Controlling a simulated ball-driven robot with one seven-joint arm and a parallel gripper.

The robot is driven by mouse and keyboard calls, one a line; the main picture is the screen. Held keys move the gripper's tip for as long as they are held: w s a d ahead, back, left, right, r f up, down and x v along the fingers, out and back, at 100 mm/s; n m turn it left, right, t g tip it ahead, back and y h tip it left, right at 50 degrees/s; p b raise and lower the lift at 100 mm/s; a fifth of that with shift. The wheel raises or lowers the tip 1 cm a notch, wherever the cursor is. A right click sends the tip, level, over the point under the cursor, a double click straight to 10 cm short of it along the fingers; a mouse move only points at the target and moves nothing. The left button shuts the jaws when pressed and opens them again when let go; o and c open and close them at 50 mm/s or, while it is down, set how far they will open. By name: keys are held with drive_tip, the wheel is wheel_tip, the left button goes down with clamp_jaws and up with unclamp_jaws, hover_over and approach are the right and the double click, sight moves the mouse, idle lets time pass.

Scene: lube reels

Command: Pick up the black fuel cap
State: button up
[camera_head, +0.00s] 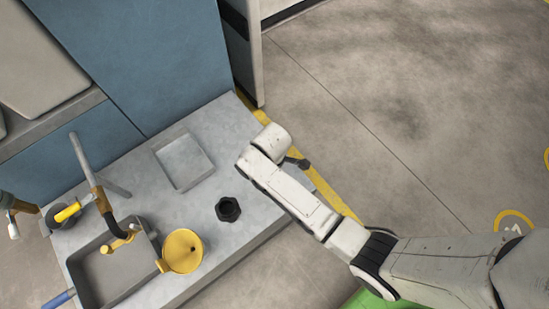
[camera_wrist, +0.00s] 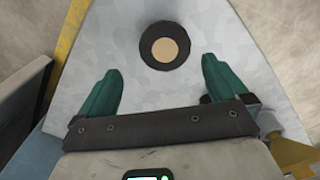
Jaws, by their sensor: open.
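In the wrist view a round black cap (camera_wrist: 165,46) with a tan disc in its centre lies on the grey bench top. My gripper (camera_wrist: 162,68) is open, with its two green fingers apart and nothing between them. The cap lies just ahead of the fingertips and near the middle of the gap; no contact shows. In the head view a black hexagonal piece with a dark opening (camera_head: 228,209) sits on the bench, left of my arm. I cannot tell whether it is the same thing as the round cap. In the head view my arm hides the fingers.
The grey bench (camera_head: 215,125) has a shallow square recess (camera_head: 184,160) and a sink (camera_head: 103,275) with a tap. A yellow funnel (camera_head: 183,250) stands by the sink. Blue cabinets (camera_head: 150,55) line the back. Open floor (camera_head: 400,110) lies to the right.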

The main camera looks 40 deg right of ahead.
drive_tip(key=f, duration=0.2)
drive_tip(key=f+b, duration=0.2)
drive_tip(key=f, duration=0.1)
drive_tip(key=shift+s+a+f, duration=0.1)
drive_tip(key=shift+s+f, duration=0.2)
drive_tip(key=shift+s, duration=0.1)
drive_tip(key=c, duration=1.1)
drive_tip(key=shift+r, duration=0.15)
